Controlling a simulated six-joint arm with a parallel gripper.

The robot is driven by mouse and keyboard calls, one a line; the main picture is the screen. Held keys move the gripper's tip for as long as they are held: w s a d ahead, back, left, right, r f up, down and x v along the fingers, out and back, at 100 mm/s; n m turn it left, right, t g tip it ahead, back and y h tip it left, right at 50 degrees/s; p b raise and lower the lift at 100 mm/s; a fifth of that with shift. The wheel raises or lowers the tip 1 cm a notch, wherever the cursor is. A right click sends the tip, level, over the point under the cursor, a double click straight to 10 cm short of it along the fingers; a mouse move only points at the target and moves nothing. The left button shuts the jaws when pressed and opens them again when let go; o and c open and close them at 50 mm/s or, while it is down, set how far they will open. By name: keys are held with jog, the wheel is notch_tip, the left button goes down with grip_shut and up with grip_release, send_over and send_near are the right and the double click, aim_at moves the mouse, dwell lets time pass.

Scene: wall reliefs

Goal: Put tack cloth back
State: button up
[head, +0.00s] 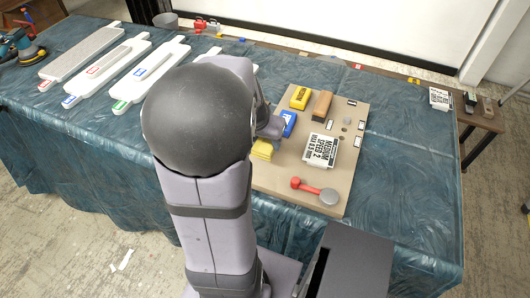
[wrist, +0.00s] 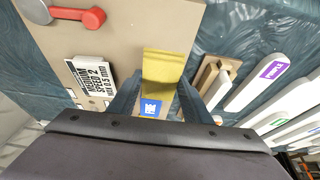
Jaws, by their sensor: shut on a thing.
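The tack cloth, a folded yellow cloth (head: 263,149), shows in the head view just below my gripper (head: 272,131), at the left edge of the tan board (head: 270,185). In the wrist view the yellow cloth (wrist: 163,70) lies between the fingers of my gripper (wrist: 157,97), which is shut on it. My arm hides part of the cloth and gripper in the head view. I cannot tell whether the cloth touches the board. A blue item with a white mark (head: 289,121) is close beyond the cloth; it also shows in the wrist view (wrist: 151,108).
The board also bears a yellow block (head: 300,97), a brown block (head: 321,105), a black-and-white box (head: 320,149) and a red-handled tool (head: 312,190). Long white sanding boards (head: 110,75) lie at left. The blue-covered table (head: 400,150) is mostly clear at right.

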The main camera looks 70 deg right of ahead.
aim_at(264, 151)
jog(key=shift+f+b, duration=0.4)
jog(key=shift+f, duration=2.2)
jog(key=shift+f, duration=0.15)
jog(key=o, duration=0.9)
jog(key=shift+a+r, duration=0.1)
jog(key=shift+r, duration=0.55)
jog(key=p+v, duration=0.1)
jog(key=v, duration=1)
jog(key=shift+a, duration=0.15)
